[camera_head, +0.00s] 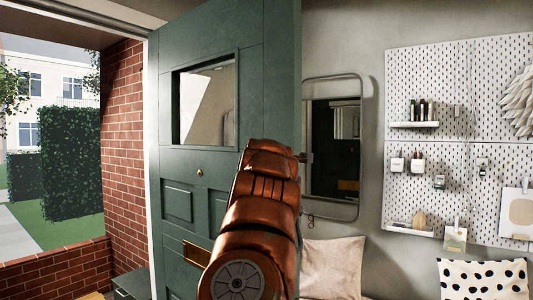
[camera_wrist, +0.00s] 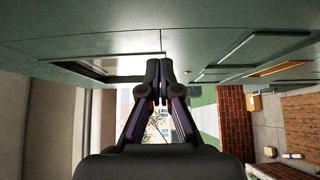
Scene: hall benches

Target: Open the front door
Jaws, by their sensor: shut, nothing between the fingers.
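The front door (camera_head: 222,50) is dark green with a glass pane, a small brass knob or lock (camera_head: 199,172) and a brass letter plate (camera_head: 196,254). It stands open, with the outdoors showing in the gap at its left. In the wrist view the door (camera_wrist: 100,35) fills the top, seen turned on its side. My gripper (camera_wrist: 158,70) is shut and empty, its fingertips close to the door's face; I cannot tell if they touch it. In the head view my copper-coloured arm hides the gripper and part of the door.
Outside are a brick wall (camera_head: 122,120), a hedge (camera_head: 70,150) and a path (camera_head: 12,235). At right a mirror (camera_head: 333,140) and a pegboard (camera_head: 440,85) hang on the wall, above a beige cushion (camera_head: 333,268) and a spotted cushion (camera_head: 482,281).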

